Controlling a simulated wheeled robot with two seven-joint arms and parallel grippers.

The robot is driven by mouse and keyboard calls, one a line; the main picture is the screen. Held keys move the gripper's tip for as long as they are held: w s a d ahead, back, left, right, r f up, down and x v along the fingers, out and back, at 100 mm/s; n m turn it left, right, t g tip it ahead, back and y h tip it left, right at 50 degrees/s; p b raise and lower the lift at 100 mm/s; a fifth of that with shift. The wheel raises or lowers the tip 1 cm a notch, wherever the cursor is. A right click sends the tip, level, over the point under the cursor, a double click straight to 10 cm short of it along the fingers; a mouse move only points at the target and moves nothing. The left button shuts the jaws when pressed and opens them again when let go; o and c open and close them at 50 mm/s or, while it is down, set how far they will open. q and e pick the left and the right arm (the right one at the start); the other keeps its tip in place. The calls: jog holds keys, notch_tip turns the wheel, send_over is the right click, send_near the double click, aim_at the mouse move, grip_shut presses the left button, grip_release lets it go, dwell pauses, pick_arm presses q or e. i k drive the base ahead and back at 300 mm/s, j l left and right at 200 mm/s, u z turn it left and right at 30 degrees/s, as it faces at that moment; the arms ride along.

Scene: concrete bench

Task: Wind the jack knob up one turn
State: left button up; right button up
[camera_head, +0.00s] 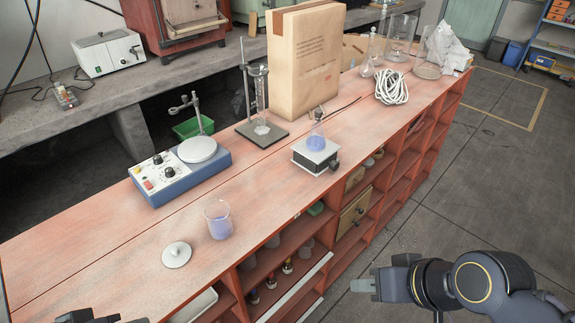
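The lab jack (309,159) is a small white-topped block on the bench, right of the middle. Its dark knob (335,167) is on the right side, facing the bench's front edge. A flask of blue liquid (316,142) stands on the jack. My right gripper (356,285) is at the lower right, over the floor in front of the bench, well apart from the knob. Its fingers point left, and their gap is unclear. My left gripper (82,317) shows only in part at the bottom left edge; its fingers are mostly cut off.
A blue stirrer (180,183) with a white plate, a beaker (218,222) and a white lid (176,254) are to the left. A stand (263,133), a tall carton (306,65) and a coiled white cable (391,88) are behind. The bench between beaker and jack is clear.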

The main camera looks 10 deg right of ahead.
aim_at(333, 167)
jog(key=l+u, duration=0.25)
jog(key=u, duration=0.2)
jog(key=i+l+u, duration=0.1)
jog(key=l+u, duration=0.2)
jog(key=u, duration=0.15)
jog(key=l+u, duration=0.25)
jog(key=u, duration=0.2)
jog(key=k+l+u, duration=0.1)
jog(key=l+u, duration=0.15)
jog(key=u, duration=0.2)
jog(key=k+l+u, duration=0.1)
jog(key=l+u, duration=0.15)
jog(key=u, duration=0.2)
jog(key=k+l+u, duration=0.35)
jog(key=k+l, duration=0.3)
jog(key=l, duration=0.35)
jog(key=k+l+u, duration=0.3)
jog(key=k+l, duration=0.6)
jog(key=l, duration=0.65)
jog(key=k, duration=0.05)
